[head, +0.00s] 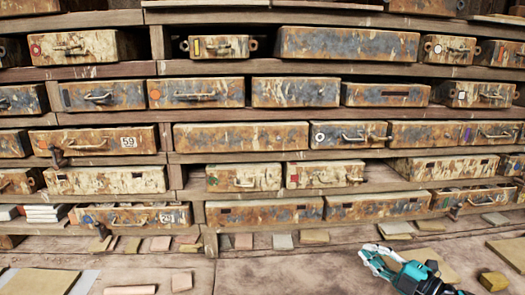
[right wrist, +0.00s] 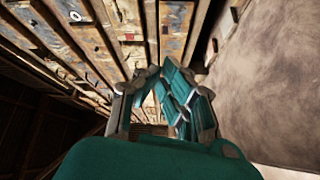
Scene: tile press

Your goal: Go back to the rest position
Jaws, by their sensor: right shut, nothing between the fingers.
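My right gripper (head: 372,258) shows at the lower right of the head view, in front of the shelf and above the floor or work surface. It is shut and empty, with teal and grey parts. In the right wrist view the same gripper (right wrist: 163,72) has its fingers together, with the rack of drawers beyond them on the left. My left gripper is not in view.
A wooden shelf (head: 190,221) holds rusty, paint-worn drawers, such as one with a 59 label (head: 95,141). Flat tiles (head: 315,236) lie scattered along its foot. A tan board (head: 38,281) lies at the lower left. The brown surface (head: 270,275) between is mostly clear.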

